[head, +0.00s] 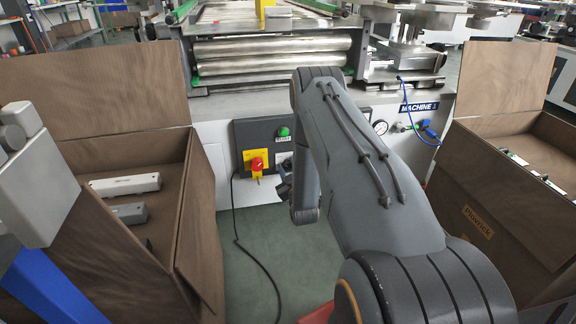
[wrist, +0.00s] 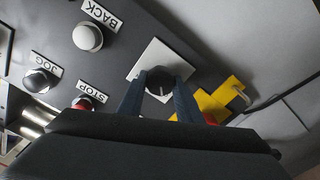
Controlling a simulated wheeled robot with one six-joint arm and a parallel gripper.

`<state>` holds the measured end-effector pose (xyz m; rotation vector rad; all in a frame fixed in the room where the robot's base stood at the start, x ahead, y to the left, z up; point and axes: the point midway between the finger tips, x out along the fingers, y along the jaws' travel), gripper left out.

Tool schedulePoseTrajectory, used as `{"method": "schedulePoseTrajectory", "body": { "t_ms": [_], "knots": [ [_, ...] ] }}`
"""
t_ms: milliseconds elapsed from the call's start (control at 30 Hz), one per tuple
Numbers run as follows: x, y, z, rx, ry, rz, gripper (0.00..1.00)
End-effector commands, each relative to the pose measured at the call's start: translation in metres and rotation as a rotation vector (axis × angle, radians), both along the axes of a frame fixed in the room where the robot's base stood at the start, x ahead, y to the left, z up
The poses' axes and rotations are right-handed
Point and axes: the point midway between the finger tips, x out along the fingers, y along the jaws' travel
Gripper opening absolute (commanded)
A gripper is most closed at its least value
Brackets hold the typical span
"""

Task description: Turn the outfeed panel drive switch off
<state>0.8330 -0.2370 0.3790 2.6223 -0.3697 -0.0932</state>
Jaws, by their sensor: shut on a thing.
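A black rotary switch knob (wrist: 159,77) stands on a pale square plate (wrist: 148,56) in the wrist view. My gripper (wrist: 160,90) has its two fingers closed on either side of this knob. A light mark shows on the knob, but I cannot read its setting. Any wording on the plate is not legible. In the head view the dark control panel (head: 243,135) is on the machine's front, and my gripper (head: 286,178) is at its lower right, partly hidden by my arm. The knob is not clearly visible there.
A yellow plate (wrist: 228,94) with a red knob (head: 257,163) is close beside the switch. BACK (wrist: 88,36), JOG (wrist: 37,80) and STOP (wrist: 82,103) buttons are nearby. Open brown boxes stand left (head: 192,215) and right (head: 470,185). A black cable (head: 250,255) hangs to the floor.

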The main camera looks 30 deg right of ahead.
Motion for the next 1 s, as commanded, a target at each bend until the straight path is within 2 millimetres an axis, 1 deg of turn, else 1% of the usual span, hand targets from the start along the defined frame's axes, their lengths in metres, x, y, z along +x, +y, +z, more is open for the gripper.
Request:
{"method": "schedulePoseTrajectory", "body": {
  "t_ms": [200,600,633,733,1000],
  "knots": [
    [-0.0017,-0.0001,-0.0022,-0.034,0.015,-0.002,0.09],
    [-0.0017,0.0,-0.0026,-0.04,0.017,-0.002,0.09],
    [-0.0017,-0.0001,-0.0025,-0.04,0.017,-0.002,0.33],
    [-0.0015,0.0,-0.0022,-0.04,0.016,-0.001,0.5],
    [-0.0008,0.0001,-0.001,-0.041,0.014,-0.001,0.5]
  ]
}}
